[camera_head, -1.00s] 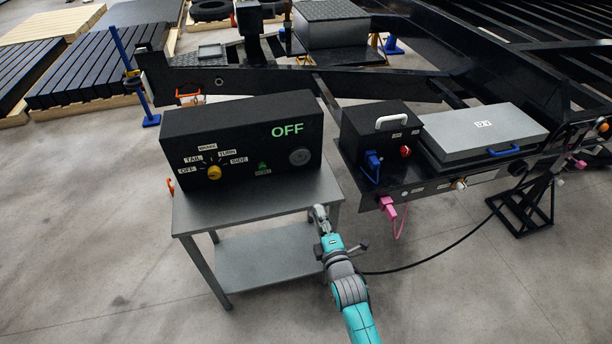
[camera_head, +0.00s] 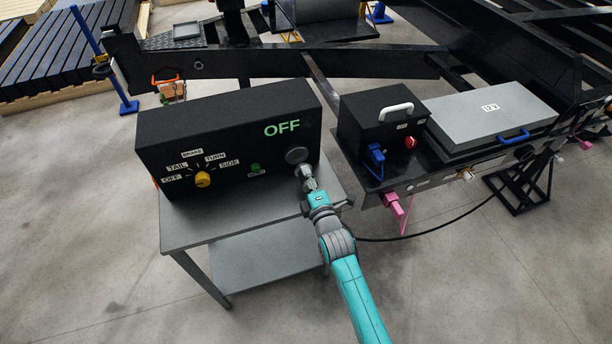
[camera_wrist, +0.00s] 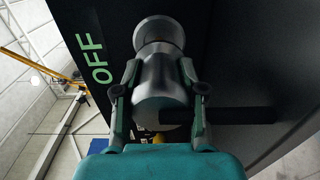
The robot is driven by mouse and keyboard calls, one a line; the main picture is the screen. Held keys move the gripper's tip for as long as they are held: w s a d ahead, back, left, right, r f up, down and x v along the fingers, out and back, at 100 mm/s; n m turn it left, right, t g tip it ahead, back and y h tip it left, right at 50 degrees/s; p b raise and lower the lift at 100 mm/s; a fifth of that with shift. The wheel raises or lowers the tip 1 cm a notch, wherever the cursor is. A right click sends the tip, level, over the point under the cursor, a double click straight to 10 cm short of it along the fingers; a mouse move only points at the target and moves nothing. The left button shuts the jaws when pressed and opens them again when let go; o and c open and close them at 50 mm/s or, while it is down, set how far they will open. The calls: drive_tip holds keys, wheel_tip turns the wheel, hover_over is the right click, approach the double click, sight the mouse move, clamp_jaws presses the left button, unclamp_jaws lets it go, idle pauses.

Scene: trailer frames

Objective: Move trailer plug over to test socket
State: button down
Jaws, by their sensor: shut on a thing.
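My gripper (camera_wrist: 157,95) is shut on the trailer plug (camera_wrist: 160,78), a grey metal cylinder. The plug's far end points at the round grey test socket (camera_wrist: 158,32) on the black test box's front. In the wrist view the plug and socket look close to in line; I cannot tell whether they touch. In the head view my gripper (camera_head: 309,183) is just below the socket (camera_head: 297,155), in front of the black test box (camera_head: 225,140). The plug (camera_head: 305,172) is small there and partly hidden by the fingers. The box reads OFF in green.
The box has a yellow knob (camera_head: 203,180) and a green button (camera_head: 255,168). It stands on a grey table (camera_head: 190,226). To the right are a black box with a blue connector (camera_head: 376,155), a pink plug (camera_head: 393,203) and a black cable (camera_head: 440,228) running to my arm.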

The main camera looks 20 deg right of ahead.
drive_tip(key=shift+w, duration=1.95)
drive_tip(key=shift+w+r, duration=0.1)
drive_tip(key=shift+w, duration=0.5)
idle(0.6)
drive_tip(key=c, duration=0.6)
unclamp_jaws()
drive_tip(key=s, duration=1.2)
